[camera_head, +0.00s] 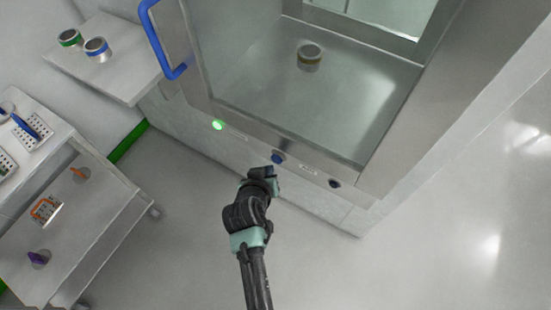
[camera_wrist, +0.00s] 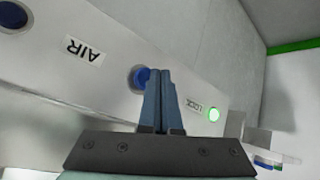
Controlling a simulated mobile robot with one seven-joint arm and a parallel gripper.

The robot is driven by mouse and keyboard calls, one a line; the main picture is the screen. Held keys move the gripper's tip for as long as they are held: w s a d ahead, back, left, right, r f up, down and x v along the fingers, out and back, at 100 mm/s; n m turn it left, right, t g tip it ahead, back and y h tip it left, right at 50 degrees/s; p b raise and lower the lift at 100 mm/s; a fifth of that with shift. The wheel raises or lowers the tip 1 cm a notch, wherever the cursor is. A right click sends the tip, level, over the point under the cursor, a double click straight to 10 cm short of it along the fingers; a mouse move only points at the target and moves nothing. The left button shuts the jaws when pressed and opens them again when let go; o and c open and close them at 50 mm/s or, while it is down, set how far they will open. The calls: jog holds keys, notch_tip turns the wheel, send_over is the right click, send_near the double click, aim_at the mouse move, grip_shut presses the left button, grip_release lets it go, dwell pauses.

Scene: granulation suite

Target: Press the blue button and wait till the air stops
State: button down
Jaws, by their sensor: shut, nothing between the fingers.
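The blue button (camera_head: 278,158) sits on the front panel below the steel chamber. In the wrist view the blue button (camera_wrist: 138,76) is partly hidden behind my fingertips. My gripper (camera_head: 275,172) is shut and empty, its tips right at the button; I cannot tell whether they touch it. In the wrist view my gripper (camera_wrist: 160,76) points at the panel. An AIR label (camera_wrist: 84,53) lies left of the button there, and a LOCK label (camera_wrist: 192,108) lies right of it.
A green light (camera_head: 217,125) glows on the panel; a darker button (camera_head: 335,183) sits at its other end. A blue handle (camera_head: 154,45) is at left. A shelf (camera_head: 130,62) and cart (camera_head: 115,205) flank the left side.

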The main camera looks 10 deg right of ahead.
jog(key=shift+w+d, duration=0.1)
jog(key=shift+w+d, duration=0.15)
jog(key=shift+w, duration=0.1)
jog(key=shift+w+d, duration=0.3)
jog(key=shift+w, duration=0.1)
dwell(0.8)
jog(key=shift+s, duration=0.1)
jog(key=shift+s+a, duration=0.55)
jog(key=shift+s, duration=0.1)
jog(key=s+a, duration=0.1)
jog(key=s, duration=0.1)
jog(key=s+a+p, duration=0.1)
jog(key=s+a, duration=0.1)
dwell(0.6)
dwell(0.7)
